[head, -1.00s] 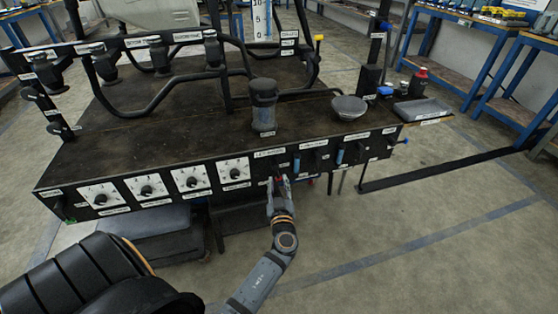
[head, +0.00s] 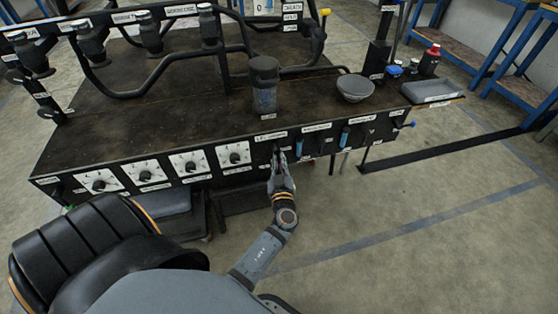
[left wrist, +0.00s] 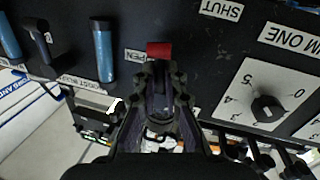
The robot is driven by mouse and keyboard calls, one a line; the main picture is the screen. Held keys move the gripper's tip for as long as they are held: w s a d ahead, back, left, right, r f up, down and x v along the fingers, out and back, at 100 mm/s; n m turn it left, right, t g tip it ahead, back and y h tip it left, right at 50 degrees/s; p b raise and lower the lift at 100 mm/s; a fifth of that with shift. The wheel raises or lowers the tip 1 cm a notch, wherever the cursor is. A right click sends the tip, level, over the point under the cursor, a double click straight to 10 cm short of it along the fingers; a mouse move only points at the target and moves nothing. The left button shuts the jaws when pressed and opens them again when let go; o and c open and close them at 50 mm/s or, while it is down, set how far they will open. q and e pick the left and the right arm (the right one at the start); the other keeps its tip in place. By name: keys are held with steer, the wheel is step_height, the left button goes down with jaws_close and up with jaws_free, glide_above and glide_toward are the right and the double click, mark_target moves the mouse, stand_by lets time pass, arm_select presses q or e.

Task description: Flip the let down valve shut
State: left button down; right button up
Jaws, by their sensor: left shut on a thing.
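The valve's red lever (left wrist: 158,50) shows in the left wrist view at the tips of my left gripper (left wrist: 160,72). In that view, upside down, a SHUT label (left wrist: 221,10) is above and to the right of the lever. A partly hidden label ending in "PEN" (left wrist: 135,56) is beside it on the left. In the head view my left gripper (head: 277,158) is at the bench's front panel, just under the valve's white label (head: 270,137). It is closed on the lever, which the fingers hide there. My right gripper is not in view.
Several dials (head: 190,162) are on the panel to the left of my gripper. Blue-handled levers (head: 298,147) are close on its right. A dark canister (head: 264,84) and a grey bowl (head: 355,87) stand on the bench top. The floor in front is open.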

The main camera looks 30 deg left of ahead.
arm_select(q)
steer(key=shift+s+a+m+b, duration=0.2)
steer(key=shift+m+b, duration=0.4)
steer(key=shift+m, duration=0.5)
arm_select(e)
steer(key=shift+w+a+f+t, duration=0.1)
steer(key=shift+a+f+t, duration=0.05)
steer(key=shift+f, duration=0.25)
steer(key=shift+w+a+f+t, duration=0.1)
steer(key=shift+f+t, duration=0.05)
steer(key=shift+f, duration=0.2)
arm_select(q)
steer(key=c, duration=1.4)
jaws_free()
steer(key=shift+c, duration=0.2)
step_height(320, 180, up, 10)
steer(key=shift+r, duration=0.1)
